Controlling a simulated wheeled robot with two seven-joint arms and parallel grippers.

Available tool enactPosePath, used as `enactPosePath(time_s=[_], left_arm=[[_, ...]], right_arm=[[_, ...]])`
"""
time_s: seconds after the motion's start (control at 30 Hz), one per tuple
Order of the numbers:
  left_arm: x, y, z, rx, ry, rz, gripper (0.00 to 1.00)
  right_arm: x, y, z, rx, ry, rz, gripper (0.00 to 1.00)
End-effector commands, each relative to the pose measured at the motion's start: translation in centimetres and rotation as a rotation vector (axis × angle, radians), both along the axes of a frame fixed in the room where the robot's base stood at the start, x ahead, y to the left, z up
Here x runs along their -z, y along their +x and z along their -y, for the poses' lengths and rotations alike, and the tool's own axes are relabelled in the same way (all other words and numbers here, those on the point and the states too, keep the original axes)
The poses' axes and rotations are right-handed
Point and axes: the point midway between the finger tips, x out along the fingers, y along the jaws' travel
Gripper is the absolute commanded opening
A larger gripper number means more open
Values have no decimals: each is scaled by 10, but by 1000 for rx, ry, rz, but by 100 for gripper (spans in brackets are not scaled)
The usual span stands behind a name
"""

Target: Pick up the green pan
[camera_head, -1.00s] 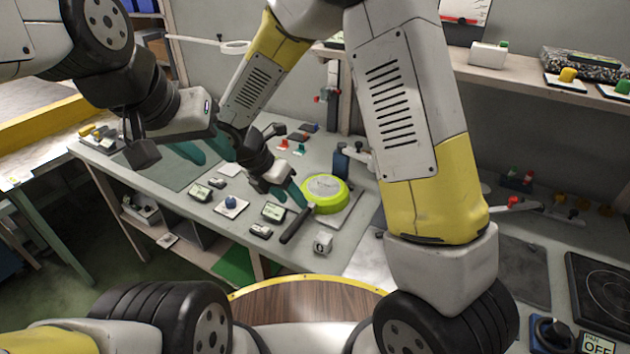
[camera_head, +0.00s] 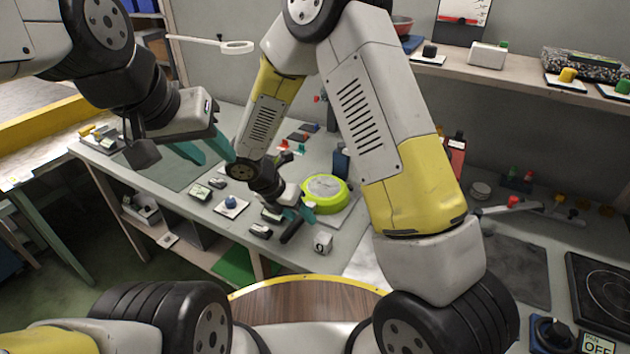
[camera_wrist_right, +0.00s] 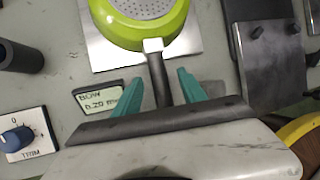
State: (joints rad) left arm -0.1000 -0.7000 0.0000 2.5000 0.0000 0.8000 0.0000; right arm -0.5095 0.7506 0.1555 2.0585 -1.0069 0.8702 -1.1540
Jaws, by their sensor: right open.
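The green pan (camera_head: 326,189) lies upside down on a light plate on the bench, with its dark handle (camera_head: 292,230) toward the front. It also shows at the top of the right wrist view (camera_wrist_right: 143,22), its handle (camera_wrist_right: 158,78) running down between the fingers. My right gripper (camera_head: 299,215) is open at the handle; in the right wrist view its teal fingers (camera_wrist_right: 163,88) stand on both sides of the handle, with gaps. My left gripper (camera_head: 208,148) is to the left above the bench, its teal fingers apart and empty.
A small display (camera_wrist_right: 98,97) and a blue knob (camera_wrist_right: 17,138) lie left of the right gripper. A dark hob (camera_head: 603,285) is at the far right.

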Motion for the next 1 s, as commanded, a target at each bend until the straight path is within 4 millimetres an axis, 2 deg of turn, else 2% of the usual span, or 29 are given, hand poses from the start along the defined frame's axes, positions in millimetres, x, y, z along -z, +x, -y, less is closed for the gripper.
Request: enactPosePath(time_s=[0.8,0.83,1.0], left_arm=[[0,0,0,0,0,0,38],[0,0,0,0,0,0,38],[0,0,0,0,0,0,38]], right_arm=[[4,0,0,1,0,0,49],[4,0,0,1,0,0,47],[4,0,0,1,0,0,14]])
